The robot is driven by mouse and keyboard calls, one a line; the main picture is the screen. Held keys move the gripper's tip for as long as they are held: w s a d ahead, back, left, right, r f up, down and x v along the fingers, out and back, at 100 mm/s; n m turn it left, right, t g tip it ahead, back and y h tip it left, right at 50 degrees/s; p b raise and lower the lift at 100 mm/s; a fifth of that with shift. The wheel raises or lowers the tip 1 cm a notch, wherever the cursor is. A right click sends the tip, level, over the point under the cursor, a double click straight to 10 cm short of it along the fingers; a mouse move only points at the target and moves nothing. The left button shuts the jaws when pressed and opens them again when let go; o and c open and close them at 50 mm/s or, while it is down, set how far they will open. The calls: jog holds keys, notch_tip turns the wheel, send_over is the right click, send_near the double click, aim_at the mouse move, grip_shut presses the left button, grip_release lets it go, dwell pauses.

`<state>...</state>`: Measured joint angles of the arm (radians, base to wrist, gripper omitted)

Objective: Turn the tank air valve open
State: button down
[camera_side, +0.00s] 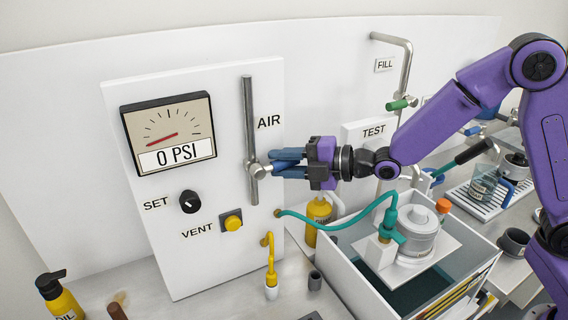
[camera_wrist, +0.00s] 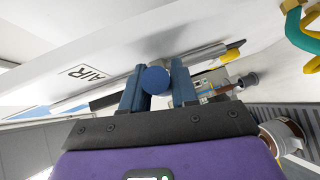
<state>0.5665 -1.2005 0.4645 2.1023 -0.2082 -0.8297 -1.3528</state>
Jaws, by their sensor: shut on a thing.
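The tank air valve (camera_side: 256,170) sits on a vertical grey pipe (camera_side: 248,115) on the white panel, beside the AIR label. Its handle sticks out to the right, across the pipe. My gripper (camera_side: 283,163) reaches it from the right and is shut on the handle. In the wrist view, the round blue end of the valve handle (camera_wrist: 155,80) lies between my two blue fingers. The fingers hide most of the handle in the side view. The gauge (camera_side: 169,133) on the panel reads 0 PSI.
A black SET knob (camera_side: 190,201) and a yellow VENT button (camera_side: 232,221) are lower on the panel. A teal hose (camera_side: 340,224) runs below my gripper to a fitting over an open tank (camera_side: 352,272). A yellow OIL bottle (camera_side: 58,298) stands at lower left.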

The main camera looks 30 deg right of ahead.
jog(key=shift+a+r+n+g+h, duration=0.15)
jog(key=shift+r+n+g+h, duration=0.25)
jog(key=shift+r+n+h, duration=0.35)
jog(key=shift+a+r+n+g+h, duration=0.15)
jog(key=shift+r+n+g+h, duration=0.35)
jog(key=shift+h, duration=0.35)
jog(key=shift+a+r+n+h, duration=0.3)
jog(key=shift+r+n+h, duration=0.15)
jog(key=shift+h, duration=0.3)
jog(key=shift+a+r+n+h, duration=0.3)
jog(key=shift+n+h, duration=0.2)
jog(key=shift+h, duration=0.25)
jog(key=shift+a+r+n+g+h, duration=0.2)
jog(key=shift+a+n+h, duration=0.25)
jog(key=shift+h, duration=0.3)
jog(key=shift+a+r+n+g+h, duration=0.1)
jog(key=shift+a+r+n+h, duration=0.25)
jog(key=shift+h, duration=0.4)
jog(key=shift+a+r+n+h, duration=0.15)
jog(key=shift+a+n+h, duration=0.4)
jog(key=shift+h, duration=0.45)
jog(key=shift+a+r+n+h, duration=0.1)
jog(key=shift+a+n+h, duration=0.45)
jog(key=shift+h, duration=0.45)
jog(key=shift+a, duration=0.1)
jog(key=c, duration=1)
grip_release()
jog(key=shift+o, duration=0.2)
